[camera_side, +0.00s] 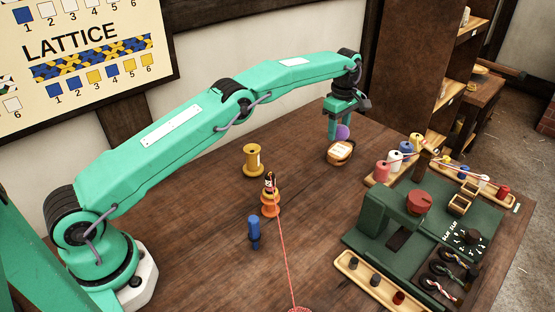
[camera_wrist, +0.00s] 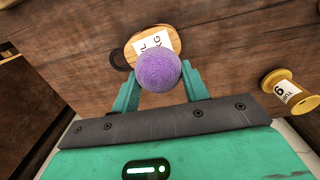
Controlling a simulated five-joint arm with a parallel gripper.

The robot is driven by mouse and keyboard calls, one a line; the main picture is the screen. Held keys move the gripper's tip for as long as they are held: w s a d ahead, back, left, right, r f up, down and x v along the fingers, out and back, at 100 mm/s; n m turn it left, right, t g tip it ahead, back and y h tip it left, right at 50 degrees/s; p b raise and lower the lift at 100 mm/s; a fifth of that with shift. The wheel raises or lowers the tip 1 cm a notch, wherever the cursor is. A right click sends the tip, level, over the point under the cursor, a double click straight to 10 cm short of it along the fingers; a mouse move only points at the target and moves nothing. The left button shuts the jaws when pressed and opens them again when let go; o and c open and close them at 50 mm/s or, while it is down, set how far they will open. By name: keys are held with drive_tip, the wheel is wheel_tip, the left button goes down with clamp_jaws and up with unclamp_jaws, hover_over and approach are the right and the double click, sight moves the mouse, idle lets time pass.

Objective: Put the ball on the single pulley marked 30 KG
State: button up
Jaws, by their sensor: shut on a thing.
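The purple ball (camera_side: 343,132) is held between the fingers of my gripper (camera_side: 334,128) at the far side of the table. In the wrist view the ball (camera_wrist: 158,71) sits between the two green fingertips (camera_wrist: 160,86). A wooden pulley block (camera_side: 340,153) with a white label lies on the table just below the ball. In the wrist view the pulley (camera_wrist: 131,48) is partly hidden behind the ball; its label shows "KG", but the number is covered. I cannot tell whether the ball touches the pulley.
A yellow spool (camera_side: 253,161), an orange stand (camera_side: 270,203) with a red line and a blue peg (camera_side: 254,233) stand left of the pulley. A green machine (camera_side: 400,220) and trays of thread spools (camera_side: 383,170) fill the right side. Bare table lies around the pulley.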

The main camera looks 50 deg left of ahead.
sight(337, 139)
drive_tip(key=shift+f, duration=0.1)
drive_tip(key=shift+f, duration=1.9)
drive_tip(key=shift+f, duration=0.1)
drive_tip(key=o, duration=1)
drive_tip(key=shift+r, duration=3.85)
drive_tip(key=shift+r, duration=0.1)
